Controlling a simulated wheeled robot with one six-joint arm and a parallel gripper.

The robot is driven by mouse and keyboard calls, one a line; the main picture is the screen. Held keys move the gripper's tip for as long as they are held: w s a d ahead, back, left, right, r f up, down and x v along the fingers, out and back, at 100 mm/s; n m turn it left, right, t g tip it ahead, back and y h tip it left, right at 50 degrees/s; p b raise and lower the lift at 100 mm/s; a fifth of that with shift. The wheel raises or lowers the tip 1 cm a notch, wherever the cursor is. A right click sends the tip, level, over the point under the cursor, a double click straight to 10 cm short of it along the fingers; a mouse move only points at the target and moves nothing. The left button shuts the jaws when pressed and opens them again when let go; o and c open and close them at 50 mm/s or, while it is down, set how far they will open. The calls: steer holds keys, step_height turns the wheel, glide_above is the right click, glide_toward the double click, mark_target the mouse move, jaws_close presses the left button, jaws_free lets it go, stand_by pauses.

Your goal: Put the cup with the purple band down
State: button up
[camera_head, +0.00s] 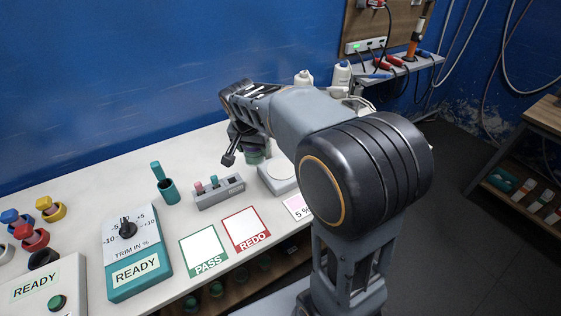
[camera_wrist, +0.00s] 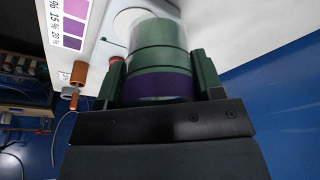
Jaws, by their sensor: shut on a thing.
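In the wrist view, the dark green cup with the purple band (camera_wrist: 160,60) sits between the two green fingers of my gripper (camera_wrist: 160,78). The fingers are shut on its sides, and the purple band shows nearest the palm. In the head view, my gripper (camera_head: 240,146) is over the back of the white bench, and a green piece that seems to be the cup (camera_head: 255,157) shows partly behind it. My arm hides the rest. Whether the cup touches the bench cannot be told.
A white device with a round plate (camera_head: 279,171) is just right of the gripper. A grey rack (camera_head: 219,192), a teal holder (camera_head: 168,190), the PASS square (camera_head: 204,250) and the REDO square (camera_head: 246,228) lie to the left and front. White bottles (camera_head: 341,76) stand behind my arm.

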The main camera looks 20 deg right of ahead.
steer(key=w+d+f, duration=0.1)
steer(key=d+f, duration=0.1)
steer(key=d, duration=0.1)
steer(key=w+d+f+p, duration=0.1)
steer(key=d+f, duration=0.2)
steer(key=w+d+f+p, duration=0.1)
steer(key=w+d+f, duration=0.1)
steer(key=d+f, duration=0.1)
steer(key=shift+d, duration=0.45)
steer(key=x, duration=0.3)
steer(key=shift+s+d, duration=0.1)
steer(key=shift+s, duration=0.1)
steer(key=shift+f, duration=0.45)
steer(key=shift+f, duration=0.1)
steer(key=o, duration=1.1)
